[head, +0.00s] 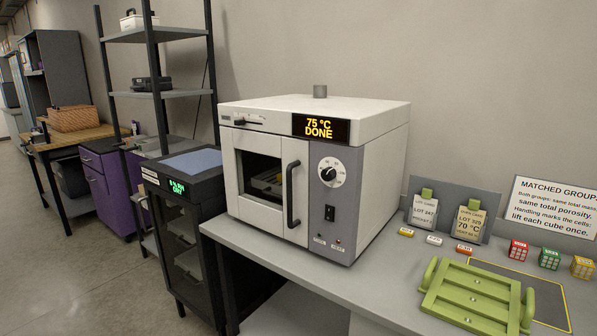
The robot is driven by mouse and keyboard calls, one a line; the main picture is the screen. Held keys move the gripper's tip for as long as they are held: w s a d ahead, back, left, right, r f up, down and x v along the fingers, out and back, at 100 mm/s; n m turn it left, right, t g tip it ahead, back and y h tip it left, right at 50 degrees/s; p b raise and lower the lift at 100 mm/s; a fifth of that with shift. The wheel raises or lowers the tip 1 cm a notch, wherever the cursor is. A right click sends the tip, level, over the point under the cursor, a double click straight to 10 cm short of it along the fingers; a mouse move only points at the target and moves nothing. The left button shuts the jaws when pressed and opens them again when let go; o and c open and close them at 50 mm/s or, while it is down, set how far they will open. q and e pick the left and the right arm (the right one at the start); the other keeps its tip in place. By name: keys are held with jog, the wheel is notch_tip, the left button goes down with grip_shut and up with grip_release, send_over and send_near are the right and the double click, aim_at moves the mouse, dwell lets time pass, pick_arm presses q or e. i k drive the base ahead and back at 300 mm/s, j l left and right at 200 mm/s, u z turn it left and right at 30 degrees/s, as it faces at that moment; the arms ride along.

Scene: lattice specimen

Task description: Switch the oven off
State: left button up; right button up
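The oven (268,118) is a white and grey box on the bench. Its display (320,127) reads "75 °C DONE" in yellow letters. Below it on the grey panel are a round white dial (332,172) and a black rocker switch (330,213). Two small indicators sit under the switch; the right one (339,241) looks reddish, and I cannot tell clearly whether either is lit. The oven door (246,206) with its black vertical handle (293,194) is shut, and a tray shows dimly through its window. Neither of my grippers is in view.
A green tray with handles (470,297), small labels, and red, green and yellow cubes (550,259) occupy the bench (350,270) right of the oven. Two tags (469,222) stand behind them. A dark cabinet (185,230) stands left. Floor (60,280) is open at far left.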

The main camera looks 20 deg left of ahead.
aim_at(330, 211)
jog(key=i+j, duration=0.1)
jog(key=j, duration=0.4)
jog(key=i+j, duration=0.1)
jog(key=j, duration=0.4)
jog(key=i+j, duration=0.1)
jog(key=j, duration=0.4)
jog(key=i+j, duration=0.1)
jog(key=j, duration=0.4)
jog(key=i+l, duration=0.2)
